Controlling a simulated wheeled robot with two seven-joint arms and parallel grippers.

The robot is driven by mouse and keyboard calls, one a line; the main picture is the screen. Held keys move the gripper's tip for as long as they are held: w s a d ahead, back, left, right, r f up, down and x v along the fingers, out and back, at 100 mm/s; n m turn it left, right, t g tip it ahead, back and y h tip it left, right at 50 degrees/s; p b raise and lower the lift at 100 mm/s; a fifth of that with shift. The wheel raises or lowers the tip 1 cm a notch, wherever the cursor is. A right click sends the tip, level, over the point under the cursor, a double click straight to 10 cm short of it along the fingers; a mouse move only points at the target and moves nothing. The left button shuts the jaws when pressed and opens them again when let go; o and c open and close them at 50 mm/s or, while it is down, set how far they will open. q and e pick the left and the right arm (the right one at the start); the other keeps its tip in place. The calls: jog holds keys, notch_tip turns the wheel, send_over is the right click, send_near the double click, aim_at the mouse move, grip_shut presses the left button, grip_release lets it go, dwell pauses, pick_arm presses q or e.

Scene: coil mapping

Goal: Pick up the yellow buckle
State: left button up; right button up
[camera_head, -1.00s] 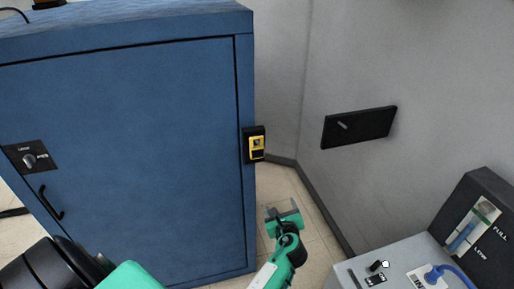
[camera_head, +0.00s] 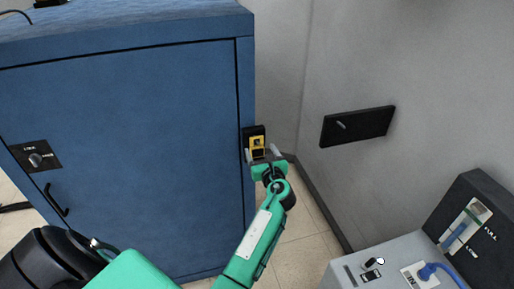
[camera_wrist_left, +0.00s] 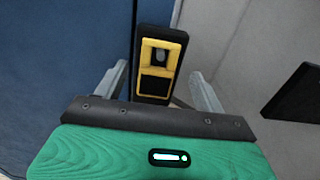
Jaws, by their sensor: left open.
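The yellow buckle (camera_head: 257,142) sits in a black holder on the right edge of the blue cabinet's front. In the left wrist view the buckle (camera_wrist_left: 159,58) is yellow with a dark window and a black lower panel, ahead of my gripper. My left gripper (camera_head: 262,154) is open, just below and in front of the buckle, and overlaps its lower part in the head view. In the wrist view its two grey fingers (camera_wrist_left: 155,88) stand on either side of the holder's lower part. I cannot tell whether they touch it. My right gripper is not in view.
The blue cabinet (camera_head: 130,150) fills the left, with a knob plate (camera_head: 36,156) and a black handle (camera_head: 56,200). A black wall panel (camera_head: 358,126) is at the right. A grey box (camera_head: 385,262) with a blue cable stands at the lower right.

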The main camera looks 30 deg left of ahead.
aim_at(257, 146)
pick_arm(q)
jog(key=p+x, duration=0.1)
jog(key=x, duration=0.3)
jog(key=shift+s, duration=0.1)
jog(key=shift+w+a+f, duration=0.15)
jog(key=shift+w+a, duration=0.1)
jog(key=shift+a, duration=0.1)
jog(key=c, duration=1)
jog(key=shift+c, duration=0.3)
